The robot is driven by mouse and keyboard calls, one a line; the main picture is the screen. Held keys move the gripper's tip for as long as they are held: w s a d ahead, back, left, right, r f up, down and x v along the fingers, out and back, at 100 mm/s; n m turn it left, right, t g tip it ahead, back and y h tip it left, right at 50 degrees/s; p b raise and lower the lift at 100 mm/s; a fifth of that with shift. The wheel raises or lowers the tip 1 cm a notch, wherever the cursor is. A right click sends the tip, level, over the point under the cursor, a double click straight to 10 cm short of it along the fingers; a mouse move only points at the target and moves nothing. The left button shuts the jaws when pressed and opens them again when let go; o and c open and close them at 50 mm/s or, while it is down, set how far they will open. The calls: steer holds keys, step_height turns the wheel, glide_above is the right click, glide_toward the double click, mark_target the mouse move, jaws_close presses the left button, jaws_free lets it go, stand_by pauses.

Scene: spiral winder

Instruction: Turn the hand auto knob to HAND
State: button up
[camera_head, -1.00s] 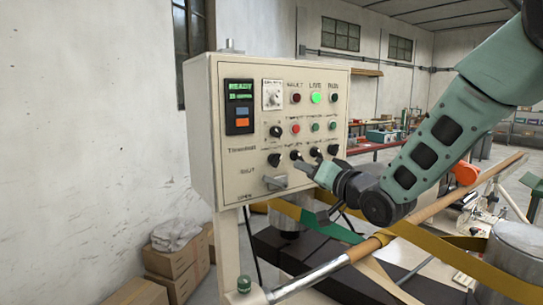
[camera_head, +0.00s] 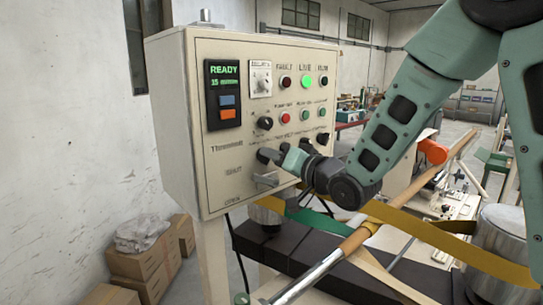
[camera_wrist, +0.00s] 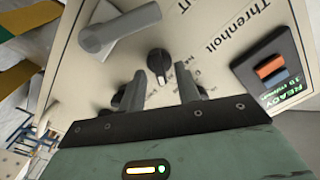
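The cream control panel (camera_head: 232,185) carries several black knobs. I cannot read which label marks the hand auto knob. The black knob (camera_head: 264,155) at the left of the lowest knob row is just left of my gripper (camera_head: 283,153). In the wrist view a black knob (camera_wrist: 158,63) with a pale pointer line stands beyond the fingertips, close to the gap between them. My gripper (camera_wrist: 170,84) is open there, with two dark fingers apart and nothing between them. Other knobs of the row are partly hidden behind the fingers and arm.
A grey lever switch (camera_head: 266,180) juts out just below the knob; it also shows in the wrist view (camera_wrist: 115,30). A display (camera_head: 224,78) reads READY, and a green lamp (camera_head: 307,81) is lit.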

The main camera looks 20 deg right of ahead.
jaws_close()
steer(key=shift+f+n+b, duration=0.1)
steer(key=shift+n+b, duration=0.2)
steer(key=shift+b, duration=0.2)
steer(key=n+b, duration=0.4)
steer(key=b, duration=0.2)
steer(key=n+b, duration=0.5)
steer(key=b, duration=0.1)
steer(key=n+b, duration=0.4)
steer(key=b, duration=0.2)
steer(key=shift+s+a, duration=0.15)
steer(key=shift+a, duration=0.15)
steer(key=shift+n, duration=0.3)
